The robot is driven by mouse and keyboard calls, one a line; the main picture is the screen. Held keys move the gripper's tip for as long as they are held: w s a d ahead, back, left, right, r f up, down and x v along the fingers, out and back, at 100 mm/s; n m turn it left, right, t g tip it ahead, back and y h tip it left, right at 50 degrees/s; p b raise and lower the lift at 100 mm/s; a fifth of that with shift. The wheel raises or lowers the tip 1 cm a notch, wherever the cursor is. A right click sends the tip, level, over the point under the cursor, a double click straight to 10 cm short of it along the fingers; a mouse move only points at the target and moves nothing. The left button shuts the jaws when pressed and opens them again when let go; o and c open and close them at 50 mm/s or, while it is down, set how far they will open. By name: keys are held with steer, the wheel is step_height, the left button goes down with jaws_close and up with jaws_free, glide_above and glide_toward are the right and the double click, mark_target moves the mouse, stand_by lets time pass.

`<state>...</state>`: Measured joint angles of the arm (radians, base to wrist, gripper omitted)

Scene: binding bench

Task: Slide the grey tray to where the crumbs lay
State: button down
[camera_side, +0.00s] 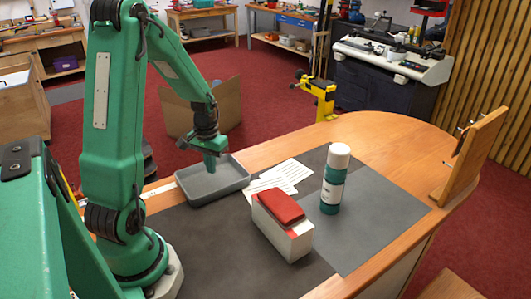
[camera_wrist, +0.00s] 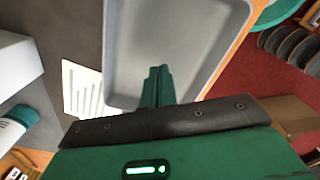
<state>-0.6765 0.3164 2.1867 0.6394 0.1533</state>
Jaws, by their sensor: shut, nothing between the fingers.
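The grey tray (camera_side: 222,184) sits at the bench's far left edge, partly on the dark mat. It looks empty. My gripper (camera_side: 210,170) is shut and empty, pointing down over the tray's inside near its far wall. In the wrist view the shut fingers (camera_wrist: 158,72) overlap the tray (camera_wrist: 180,35) near its lower wall. I cannot tell whether they touch it. No crumbs show in either view.
White printed sheets (camera_side: 283,175) lie right beside the tray. A white box with a red top (camera_side: 285,240) and a green bottle with a white cap (camera_side: 333,190) stand farther right. The mat (camera_side: 375,215) right of the bottle is clear. A wooden upright (camera_side: 470,155) stands at the right end.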

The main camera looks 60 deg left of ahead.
mark_target(268, 160)
steer(key=shift+f, duration=0.6)
steer(key=shift+f, duration=0.35)
steer(key=shift+f, duration=0.35)
steer(key=shift+f, duration=0.35)
steer(key=shift+f, duration=0.35)
steer(key=shift+f, duration=0.3)
steer(key=shift+w, duration=0.25)
steer(key=shift+w+a+f, duration=0.1)
steer(key=shift+w+a, duration=0.1)
steer(key=shift+w, duration=5)
steer(key=shift+w+a, duration=0.2)
steer(key=shift+w, duration=4.95)
